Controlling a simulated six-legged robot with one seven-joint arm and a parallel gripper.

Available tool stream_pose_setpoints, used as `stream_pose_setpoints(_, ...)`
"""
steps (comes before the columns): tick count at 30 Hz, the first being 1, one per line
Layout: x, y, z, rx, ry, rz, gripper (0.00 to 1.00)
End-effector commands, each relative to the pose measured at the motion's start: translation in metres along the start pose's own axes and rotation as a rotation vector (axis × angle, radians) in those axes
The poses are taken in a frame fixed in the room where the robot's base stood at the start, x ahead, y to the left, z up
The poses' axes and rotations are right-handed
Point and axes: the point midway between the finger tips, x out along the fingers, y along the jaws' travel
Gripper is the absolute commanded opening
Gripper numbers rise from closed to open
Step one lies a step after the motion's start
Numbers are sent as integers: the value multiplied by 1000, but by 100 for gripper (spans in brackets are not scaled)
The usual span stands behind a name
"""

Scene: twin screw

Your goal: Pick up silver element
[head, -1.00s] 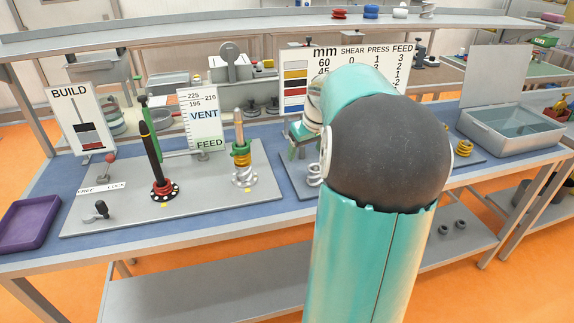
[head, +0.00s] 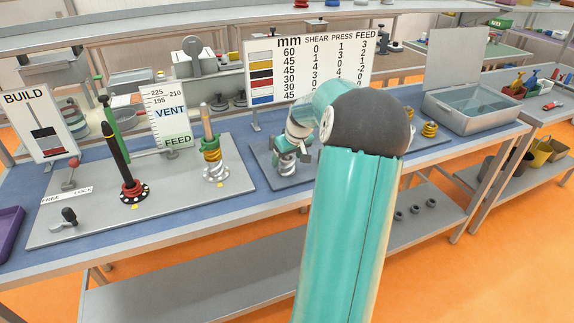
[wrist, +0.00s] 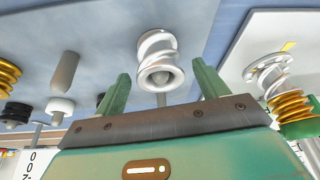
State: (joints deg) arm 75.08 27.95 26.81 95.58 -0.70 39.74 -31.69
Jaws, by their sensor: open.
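The silver element (wrist: 158,52) is a shiny, coiled screw piece on a small grey plate. In the wrist view it stands between the two green fingers of my gripper (wrist: 161,72), apart from both. My gripper is open and empty. In the head view my gripper (head: 292,143) hangs over the small plate, and the silver element (head: 286,169) shows just beneath it, partly covered. Another silver coil (wrist: 268,70) sits on a stack with gold and green pieces at the right of the wrist view.
A stack of coloured elements (head: 211,150) and a black shaft (head: 117,155) stand on the large grey plate (head: 80,225) to the left. A grey peg (wrist: 65,72), gold coils (wrist: 8,75) and a white-and-black piece (wrist: 60,107) are near my gripper. A lidded bin (head: 470,112) stands at right.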

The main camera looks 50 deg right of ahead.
Motion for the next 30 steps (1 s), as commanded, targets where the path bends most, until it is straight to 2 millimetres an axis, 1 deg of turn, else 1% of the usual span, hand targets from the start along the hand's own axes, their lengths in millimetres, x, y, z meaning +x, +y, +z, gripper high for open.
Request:
stream_pose_setpoints(1, 10, -1, 0, -1, -1, -4, 73)
stream_pose_setpoints(3, 20, -1, 0, 0, -2, -3, 73)
stream_pose_setpoints(6, 30, -1, 0, 0, -1, -1, 73)
stream_pose_setpoints(9, 34, 0, 0, 0, 0, 0, 73)
stream_pose_setpoints(14, 33, 0, 0, 0, 0, 0, 73)
stream_pose_setpoints(17, 33, 0, 0, 0, 0, 0, 55)
stream_pose_setpoints(18, 33, 0, 0, 0, 0, 0, 47)
stream_pose_setpoints(23, 33, 0, 0, 0, 0, 0, 16)
stream_pose_setpoints(24, 33, 0, -1, 0, 1, 1, 14)
stream_pose_setpoints(30, 32, 0, -1, 0, 2, 1, 14)
